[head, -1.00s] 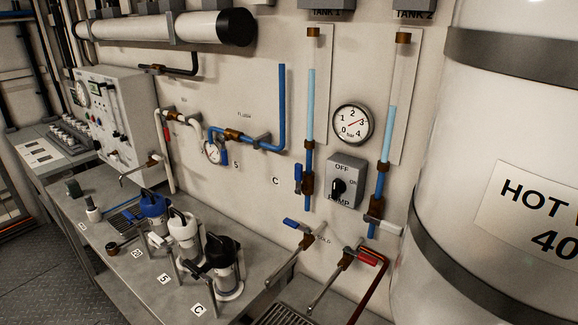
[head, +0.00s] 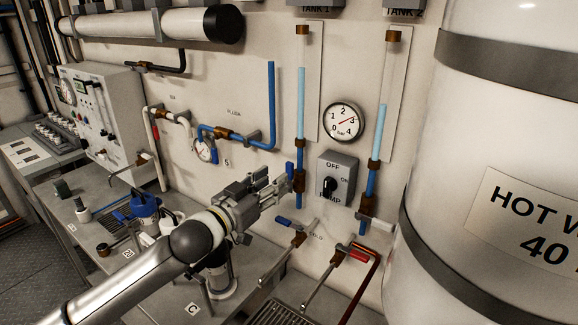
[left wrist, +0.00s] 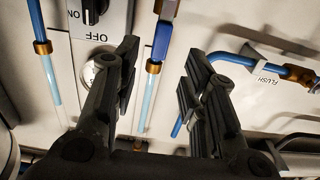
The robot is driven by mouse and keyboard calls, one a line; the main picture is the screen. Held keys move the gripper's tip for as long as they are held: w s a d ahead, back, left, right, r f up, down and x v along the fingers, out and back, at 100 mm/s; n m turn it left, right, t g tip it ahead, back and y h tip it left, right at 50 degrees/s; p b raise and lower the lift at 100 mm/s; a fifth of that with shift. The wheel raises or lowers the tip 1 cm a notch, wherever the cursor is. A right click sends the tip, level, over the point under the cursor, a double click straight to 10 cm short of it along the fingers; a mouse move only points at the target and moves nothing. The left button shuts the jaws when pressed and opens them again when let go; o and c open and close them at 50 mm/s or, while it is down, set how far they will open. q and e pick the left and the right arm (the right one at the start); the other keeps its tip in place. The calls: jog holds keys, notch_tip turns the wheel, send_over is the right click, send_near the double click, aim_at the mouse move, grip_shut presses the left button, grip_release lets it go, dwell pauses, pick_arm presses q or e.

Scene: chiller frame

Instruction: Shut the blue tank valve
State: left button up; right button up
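The blue tank valve's lever (head: 290,170) is on the lower part of the tank 1 pipe, beside its brass body (head: 299,181). The lever lies along the pipe; it also shows in the left wrist view (left wrist: 162,41). My left gripper (head: 284,181) is in front of the wall, close to this valve. In the left wrist view the gripper (left wrist: 162,56) is open, its fingers wide apart on either side of the lever's line, with nothing held. Whether a finger touches the lever cannot be told. My right gripper is not in view.
The tank 2 valve (head: 367,206) and the pump switch box (head: 336,178) are to the right. A cold tap with a blue lever (head: 290,222) and a red-levered tap (head: 352,252) are below. The blue flush pipe (head: 245,138) is on the left; the hot water tank (head: 450,130) stands right.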

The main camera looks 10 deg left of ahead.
aim_at(288, 170)
pick_arm(q)
jog(key=p+x, duration=0.2)
jog(key=x, duration=0.4)
jog(key=shift+w+d, duration=0.15)
jog(key=shift+w, duration=0.2)
jog(key=shift+w+d, duration=0.25)
jog(key=shift+w, duration=0.4)
grip_shut()
